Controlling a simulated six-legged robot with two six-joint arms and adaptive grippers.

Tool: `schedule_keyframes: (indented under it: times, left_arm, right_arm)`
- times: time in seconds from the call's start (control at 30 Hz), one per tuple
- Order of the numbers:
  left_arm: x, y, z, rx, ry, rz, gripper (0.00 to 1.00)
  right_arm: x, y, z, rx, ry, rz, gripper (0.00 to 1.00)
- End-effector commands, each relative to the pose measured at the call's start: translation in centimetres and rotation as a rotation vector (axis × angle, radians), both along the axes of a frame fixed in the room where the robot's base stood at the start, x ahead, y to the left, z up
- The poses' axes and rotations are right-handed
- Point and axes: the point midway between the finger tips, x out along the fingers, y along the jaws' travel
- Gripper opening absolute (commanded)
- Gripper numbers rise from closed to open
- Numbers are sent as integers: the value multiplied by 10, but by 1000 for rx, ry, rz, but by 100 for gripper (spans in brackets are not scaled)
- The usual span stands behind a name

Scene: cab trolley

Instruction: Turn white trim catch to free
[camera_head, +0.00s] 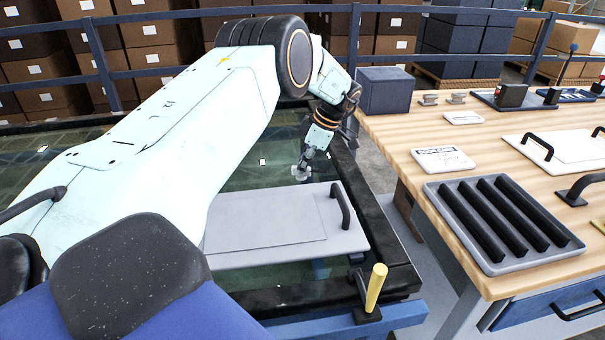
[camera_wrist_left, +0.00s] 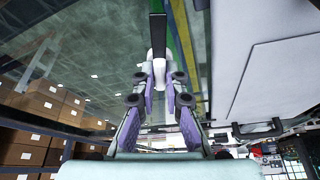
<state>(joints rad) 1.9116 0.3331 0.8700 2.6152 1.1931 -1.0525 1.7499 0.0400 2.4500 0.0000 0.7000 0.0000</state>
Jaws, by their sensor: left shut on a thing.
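The white trim catch (camera_head: 301,174) is a small pale piece at the glass pane beside the far edge of the light grey trim panel (camera_head: 265,228). My left gripper (camera_head: 304,166) reaches down to it from above and hides part of it. In the left wrist view, the two fingers (camera_wrist_left: 159,78) are shut on the white catch (camera_wrist_left: 158,50), with a dark bar (camera_wrist_left: 157,25) beyond it. The catch's exact angle is hard to tell. The panel (camera_wrist_left: 275,75) also shows at the right there. My right gripper is not in view.
The panel has a black handle (camera_head: 341,206). A yellow-handled lever (camera_head: 376,287) stands at the near corner of the dark frame. A wooden bench (camera_head: 400,128) on the right carries a ribbed grey tray (camera_head: 450,222), a card (camera_head: 443,160) and a dark box (camera_head: 385,90).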

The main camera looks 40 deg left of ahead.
Motion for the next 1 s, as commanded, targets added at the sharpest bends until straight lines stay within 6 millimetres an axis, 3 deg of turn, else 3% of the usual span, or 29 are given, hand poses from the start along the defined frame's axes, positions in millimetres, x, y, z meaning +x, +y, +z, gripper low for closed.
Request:
schedule_keyframes:
  times: [0.1,0.4,1.0]
  left_arm:
    - [1,0,-4,1,-1,89,0]
    - [0,1,-3,0,1,255,0]
    - [0,1,-1,-1,3,328,0]
  right_arm:
    - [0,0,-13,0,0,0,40]
    - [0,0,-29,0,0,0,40]
    - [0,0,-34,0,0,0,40]
